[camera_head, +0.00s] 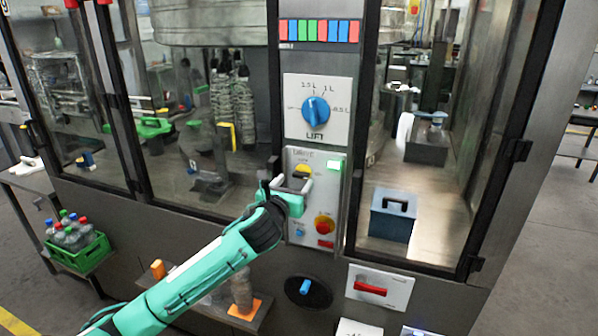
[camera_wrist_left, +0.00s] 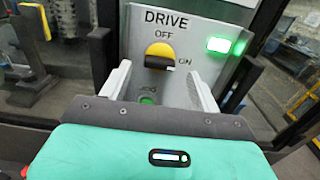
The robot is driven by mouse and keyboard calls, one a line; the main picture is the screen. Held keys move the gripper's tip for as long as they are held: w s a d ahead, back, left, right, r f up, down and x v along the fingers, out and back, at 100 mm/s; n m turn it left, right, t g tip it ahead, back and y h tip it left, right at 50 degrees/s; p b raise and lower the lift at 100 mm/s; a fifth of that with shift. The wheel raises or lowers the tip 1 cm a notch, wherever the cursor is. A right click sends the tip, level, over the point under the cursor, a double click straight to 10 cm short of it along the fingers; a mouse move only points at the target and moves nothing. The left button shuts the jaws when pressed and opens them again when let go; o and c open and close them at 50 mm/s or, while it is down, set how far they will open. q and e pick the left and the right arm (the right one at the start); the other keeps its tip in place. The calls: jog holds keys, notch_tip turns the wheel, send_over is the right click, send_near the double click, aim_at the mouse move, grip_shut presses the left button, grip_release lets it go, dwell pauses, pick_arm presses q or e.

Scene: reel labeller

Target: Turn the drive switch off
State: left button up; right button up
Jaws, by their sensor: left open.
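The drive switch (camera_wrist_left: 160,54) is a yellow knob with a black handle on a grey panel marked DRIVE, OFF and ON. Its handle points right, toward ON. In the head view the switch (camera_head: 302,169) is small, just above my gripper. A green lamp (camera_wrist_left: 219,45) right of it is lit; it also shows in the head view (camera_head: 334,166). My left gripper (camera_head: 294,184) is open and in front of the panel. In the wrist view its fingers (camera_wrist_left: 160,72) are on either side of the switch, with gaps to it. My right gripper is not in view.
Above is the blue LIFT dial (camera_head: 316,111). Below on the panel are a red knob (camera_head: 325,224) and a small blue control (camera_head: 300,233). A green button (camera_wrist_left: 147,100) marked JOG is partly hidden below the switch. Glass doors flank the column; a red handle (camera_head: 370,289) is lower right.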

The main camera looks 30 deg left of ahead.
aim_at(300, 176)
pick_arm(q)
jog(key=shift+p+x, duration=0.55)
jog(key=shift+x, duration=1.65)
jog(key=c, duration=1)
